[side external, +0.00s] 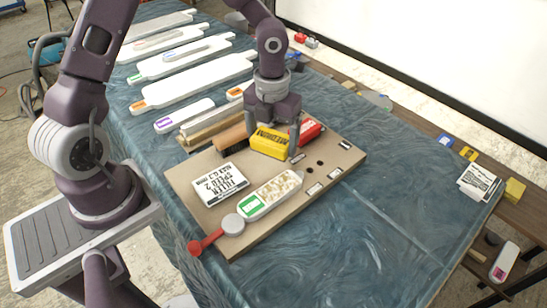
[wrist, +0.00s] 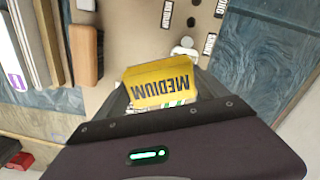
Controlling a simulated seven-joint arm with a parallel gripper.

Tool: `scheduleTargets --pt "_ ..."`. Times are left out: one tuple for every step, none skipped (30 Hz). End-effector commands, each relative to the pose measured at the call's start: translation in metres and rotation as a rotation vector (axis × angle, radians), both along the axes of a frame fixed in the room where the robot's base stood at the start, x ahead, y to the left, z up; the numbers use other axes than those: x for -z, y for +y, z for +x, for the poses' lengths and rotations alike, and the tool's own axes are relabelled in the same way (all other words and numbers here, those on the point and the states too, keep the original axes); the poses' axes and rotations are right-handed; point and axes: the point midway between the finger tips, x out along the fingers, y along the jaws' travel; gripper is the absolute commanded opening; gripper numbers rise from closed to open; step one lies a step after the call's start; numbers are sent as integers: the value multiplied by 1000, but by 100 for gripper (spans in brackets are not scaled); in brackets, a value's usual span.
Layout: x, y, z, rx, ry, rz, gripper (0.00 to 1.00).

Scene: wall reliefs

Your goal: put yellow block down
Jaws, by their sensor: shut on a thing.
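A yellow block (side external: 270,144) is held in my gripper (side external: 276,127), above or on the upper part of the tan board (side external: 205,205); I cannot tell whether it touches the board. In the wrist view the yellow block (wrist: 160,80) shows a face with the word MEDIUM, upside down, between my gripper's fingers (wrist: 163,98). The gripper is shut on it. A red block (side external: 312,130) sits just right of the yellow one in the side view, partly hidden by my gripper.
The board carries a white FILLER SPEED card (side external: 220,184), a white tool with a green label (side external: 252,205), a red-handled part (side external: 205,242) and dark holes. A brown block (side external: 232,138) and wooden strips lie behind. Long white pieces (side external: 190,85) lie upper left. The blue table front right is clear.

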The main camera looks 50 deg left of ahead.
Motion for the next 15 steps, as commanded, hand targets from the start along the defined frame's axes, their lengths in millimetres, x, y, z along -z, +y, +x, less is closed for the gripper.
scheduleTargets --pt "0 14 16 -95 -2 -1 45" --pt "1 23 24 -151 -3 -2 45" --pt "0 33 34 -217 -1 -3 45" --pt "0 41 40 -263 -2 -4 45" --pt "0 47 45 -300 -2 -5 45" --pt "0 53 50 -338 0 -6 45" --pt "1 57 53 -360 0 -8 45" --pt "3 60 55 -376 1 -8 45" --pt "9 62 56 -390 3 -8 45" --pt "16 62 57 -394 4 -8 45" --pt "24 63 56 -394 5 -8 45" --pt "34 63 56 -394 5 -8 45" --pt "41 62 56 -394 5 -9 45" --pt "48 62 56 -393 5 -9 45" --pt "54 62 56 -392 4 -7 45"
